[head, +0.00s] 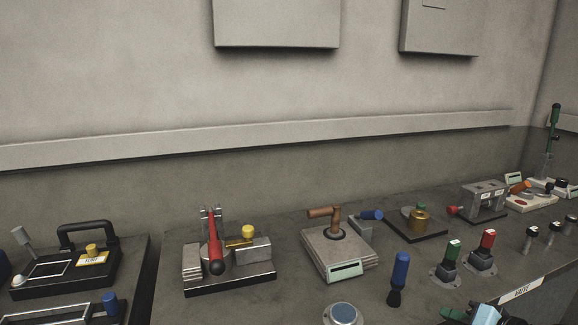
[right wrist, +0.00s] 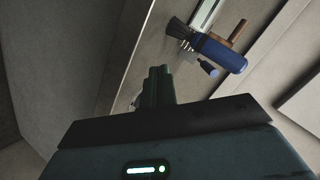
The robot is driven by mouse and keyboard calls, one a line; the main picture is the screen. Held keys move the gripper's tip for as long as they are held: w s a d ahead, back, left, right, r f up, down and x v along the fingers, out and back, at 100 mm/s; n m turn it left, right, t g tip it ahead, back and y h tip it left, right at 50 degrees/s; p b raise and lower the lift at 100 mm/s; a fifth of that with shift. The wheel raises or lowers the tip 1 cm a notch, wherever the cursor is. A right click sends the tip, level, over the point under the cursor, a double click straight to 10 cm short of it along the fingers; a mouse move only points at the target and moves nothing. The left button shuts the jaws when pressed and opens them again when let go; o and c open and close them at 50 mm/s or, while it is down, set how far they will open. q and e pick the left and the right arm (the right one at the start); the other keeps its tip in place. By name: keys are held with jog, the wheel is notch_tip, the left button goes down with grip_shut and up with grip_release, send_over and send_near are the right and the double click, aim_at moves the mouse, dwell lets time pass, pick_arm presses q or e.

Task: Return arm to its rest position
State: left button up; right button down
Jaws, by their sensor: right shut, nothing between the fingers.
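My right gripper (right wrist: 158,75) is in the right wrist view, its dark fingers shut together with nothing between them. It points out over the grey bench, apart from the blue-handled brush (right wrist: 222,54) that shows beyond it at the upper right. In the head view, a light blue and black part of my right arm or gripper shows at the bottom right edge, mostly cut off by the frame. My left gripper is in neither view.
The bench (head: 290,240) runs along a wall. It carries a red-handled clamp (head: 214,250), a brown-handled fixture (head: 336,245), the upright blue brush (head: 399,272), green (head: 450,252) and red (head: 487,242) levers, and a black-handled plate (head: 90,262). Space above is clear.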

jog(key=s+d+f+n+g+h, duration=0.3)
jog(key=s+f+n, duration=0.4)
jog(key=s+f, duration=1.05)
jog(key=s+f+n+g, duration=0.1)
jog(key=s+f+n, duration=0.2)
jog(key=s, duration=0.5)
jog(key=s+f+n+g+h, duration=0.15)
jog(key=s+n, duration=0.25)
jog(key=s, duration=0.4)
jog(key=s+f+n+y, duration=0.1)
jog(key=s+f+n, duration=0.25)
jog(key=s, duration=0.45)
jog(key=s+a+f+m+t, duration=0.1)
jog(key=s+a+f+m, duration=0.1)
jog(key=a+m, duration=1.2)
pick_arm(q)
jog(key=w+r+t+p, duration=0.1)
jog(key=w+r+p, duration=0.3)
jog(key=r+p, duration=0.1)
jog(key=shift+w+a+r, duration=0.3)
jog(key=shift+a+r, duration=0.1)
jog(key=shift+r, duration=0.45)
pick_arm(e)
jog(key=w+a+r+n+t, duration=0.2)
jog(key=w+a+r+n, duration=0.1)
jog(key=r, duration=0.4)
jog(key=shift+w+a+n, duration=0.25)
jog(key=shift+w+n, duration=0.3)
jog(key=shift+w, duration=0.2)
